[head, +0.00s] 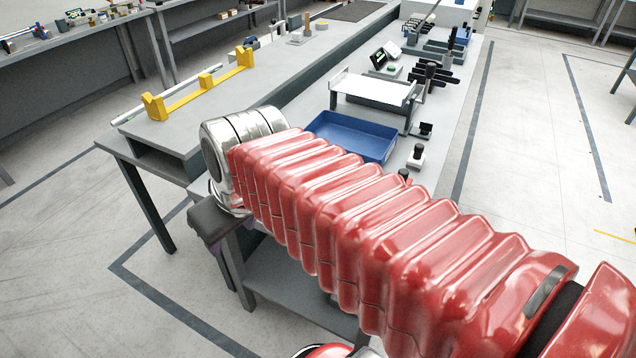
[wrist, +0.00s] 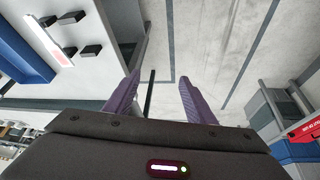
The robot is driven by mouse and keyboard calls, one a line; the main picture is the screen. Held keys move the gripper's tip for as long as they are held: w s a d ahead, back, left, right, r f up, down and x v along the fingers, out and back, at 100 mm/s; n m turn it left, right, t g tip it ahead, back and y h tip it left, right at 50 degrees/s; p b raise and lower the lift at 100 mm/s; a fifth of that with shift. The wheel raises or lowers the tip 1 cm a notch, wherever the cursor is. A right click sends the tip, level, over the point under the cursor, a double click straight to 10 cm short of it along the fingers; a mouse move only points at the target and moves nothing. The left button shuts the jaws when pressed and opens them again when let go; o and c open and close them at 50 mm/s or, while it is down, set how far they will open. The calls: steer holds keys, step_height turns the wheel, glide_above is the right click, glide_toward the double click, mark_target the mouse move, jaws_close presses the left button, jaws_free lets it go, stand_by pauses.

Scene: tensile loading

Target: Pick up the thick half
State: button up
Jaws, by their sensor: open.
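My gripper (wrist: 160,84) is open, with its two purple fingers spread apart in the wrist view. A thin dark strip (wrist: 148,95) shows between the fingers; I cannot tell whether it is held or lies behind them. In the head view my gripper (head: 214,225) hangs at the near left end of the grey bench (head: 443,150), partly hidden by my red-covered arm. I cannot make out the thick half for certain in either view.
A blue tray (head: 350,134) sits on the bench beyond my arm, near a white-topped stand (head: 375,88). Small black blocks (wrist: 90,50) lie near a white and red strip (wrist: 48,42). A yellow support (head: 200,88) stands on the left bench. Floor right of the bench is clear.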

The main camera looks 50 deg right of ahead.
steer(key=w+d+f+n+g+y, duration=0.1)
steer(key=w+d, duration=0.3)
steer(key=d, duration=0.9)
steer(key=w+d+n, duration=0.1)
steer(key=w+d, duration=0.3)
steer(key=d, duration=0.9)
steer(key=s+d+f, duration=0.1)
steer(key=d, duration=0.4)
steer(key=s+d+f, duration=0.1)
steer(key=d, duration=0.4)
steer(key=shift+s+d+f+n, duration=0.25)
steer(key=shift+s+d+n, duration=0.05)
steer(key=shift+n, duration=0.1)
steer(key=shift+f, duration=0.1)
steer(key=x, duration=0.8)
steer(key=shift+w+a+f, duration=0.15)
steer(key=shift+w+a, duration=0.1)
steer(key=shift+a, duration=0.05)
steer(key=x, duration=0.4)
steer(key=shift+w+a+f, duration=0.15)
steer(key=shift+w+f, duration=0.15)
steer(key=shift+f, duration=0.2)
